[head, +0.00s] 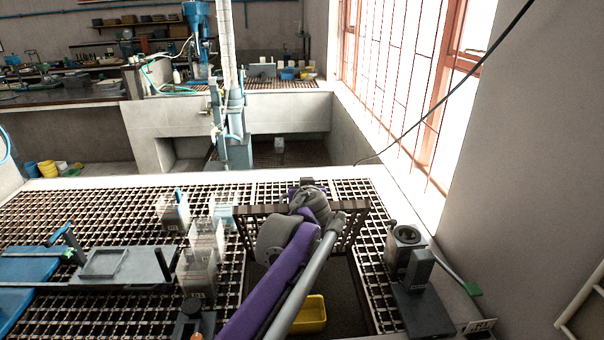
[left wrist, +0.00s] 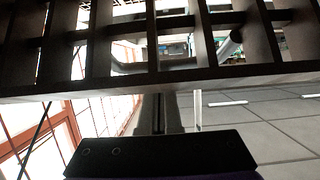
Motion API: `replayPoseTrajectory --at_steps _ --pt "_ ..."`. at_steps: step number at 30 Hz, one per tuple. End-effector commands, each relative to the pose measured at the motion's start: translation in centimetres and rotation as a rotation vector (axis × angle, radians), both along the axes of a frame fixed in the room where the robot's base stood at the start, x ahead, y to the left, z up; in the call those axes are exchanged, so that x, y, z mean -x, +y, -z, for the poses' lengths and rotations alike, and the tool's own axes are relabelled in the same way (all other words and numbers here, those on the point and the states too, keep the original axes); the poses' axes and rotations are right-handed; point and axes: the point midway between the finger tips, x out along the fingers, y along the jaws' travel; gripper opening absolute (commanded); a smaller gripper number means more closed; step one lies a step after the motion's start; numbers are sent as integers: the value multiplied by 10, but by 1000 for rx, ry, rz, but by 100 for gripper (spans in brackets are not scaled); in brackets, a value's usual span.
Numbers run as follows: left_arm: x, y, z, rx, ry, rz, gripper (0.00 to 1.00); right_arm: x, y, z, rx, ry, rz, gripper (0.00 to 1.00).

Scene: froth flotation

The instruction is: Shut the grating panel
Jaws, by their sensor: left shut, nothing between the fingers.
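The grating panel (head: 352,226) is a dark lattice in the head view. It stands tilted up at the far side of an open hole in the grated floor. My left arm reaches across the hole to it and covers its middle. In the left wrist view the panel's bars (left wrist: 105,50) fill the top, with its long edge running across. My left gripper (left wrist: 160,112) is shut and empty, with its fingertips at that edge. I cannot tell whether they touch it. In the head view the fingers are hidden. My right gripper is in neither view.
A yellow tub (head: 311,314) lies down in the hole. Clear containers (head: 196,270) stand left of the hole. A dark stand (head: 421,300) and a grey cylinder device (head: 405,245) stand to its right, near the wall. A blue-framed bench (head: 25,268) is at left.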

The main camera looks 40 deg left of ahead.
Motion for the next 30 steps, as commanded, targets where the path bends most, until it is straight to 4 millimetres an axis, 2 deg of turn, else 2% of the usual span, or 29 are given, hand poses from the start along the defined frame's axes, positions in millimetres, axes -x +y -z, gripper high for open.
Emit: replayPoseTrajectory --at_steps 1,9,14,21,30 --pt "9 -10 1 -26 -29 5 0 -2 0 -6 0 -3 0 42" --pt "54 -47 24 -164 -196 3 0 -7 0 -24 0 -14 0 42" --pt "80 -69 44 -197 -237 3 0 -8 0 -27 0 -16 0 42" --pt "118 -100 92 -194 -232 2 0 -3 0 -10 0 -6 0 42" --pt "147 -123 145 -195 -232 0 0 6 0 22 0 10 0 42"
